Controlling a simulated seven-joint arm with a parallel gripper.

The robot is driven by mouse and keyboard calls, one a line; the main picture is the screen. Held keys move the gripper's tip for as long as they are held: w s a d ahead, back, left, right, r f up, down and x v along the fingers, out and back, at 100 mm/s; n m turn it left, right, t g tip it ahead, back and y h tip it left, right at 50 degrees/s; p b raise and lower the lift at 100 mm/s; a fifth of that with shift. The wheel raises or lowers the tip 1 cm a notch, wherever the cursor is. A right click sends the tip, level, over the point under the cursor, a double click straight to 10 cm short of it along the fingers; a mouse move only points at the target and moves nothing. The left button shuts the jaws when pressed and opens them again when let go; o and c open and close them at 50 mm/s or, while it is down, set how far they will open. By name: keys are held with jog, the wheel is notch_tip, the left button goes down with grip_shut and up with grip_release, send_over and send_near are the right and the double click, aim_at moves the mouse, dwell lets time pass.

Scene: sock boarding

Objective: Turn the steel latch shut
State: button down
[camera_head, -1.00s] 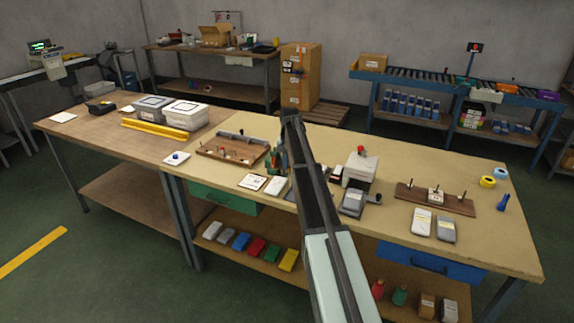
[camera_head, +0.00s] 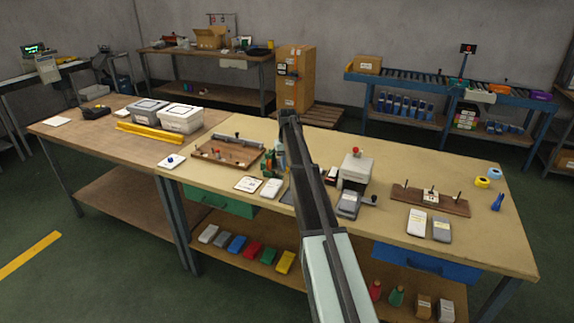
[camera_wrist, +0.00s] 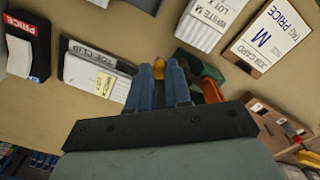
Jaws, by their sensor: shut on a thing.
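A wooden board (camera_head: 212,152) lies on the bench, left of my arm, with a grey metal bar (camera_head: 236,141) along its back edge and small pegs on it. I cannot tell which part is the steel latch. My gripper (camera_wrist: 160,72) has its two blue fingers close together. A small yellow part (camera_wrist: 158,66) shows at their tips, and it seems to be what they hold; most of it is hidden. A green and orange thing (camera_wrist: 208,78) is right beside the fingers. It also shows left of my arm in the head view (camera_head: 268,162). The arm hides the fingertips there.
A job card (camera_wrist: 268,40), a white packet (camera_wrist: 203,22), a clip box (camera_wrist: 95,74) and a price box (camera_wrist: 27,42) lie around the gripper. A white press (camera_head: 356,170) stands right of my arm. A second pegged board (camera_head: 408,200) is farther right. The bench front left is fairly clear.

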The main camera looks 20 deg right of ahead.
jog(key=c, duration=1.1)
grip_release()
jog(key=shift+o, duration=0.2)
notch_tip(320, 180, up, 14)
jog(key=shift+f, duration=0.1)
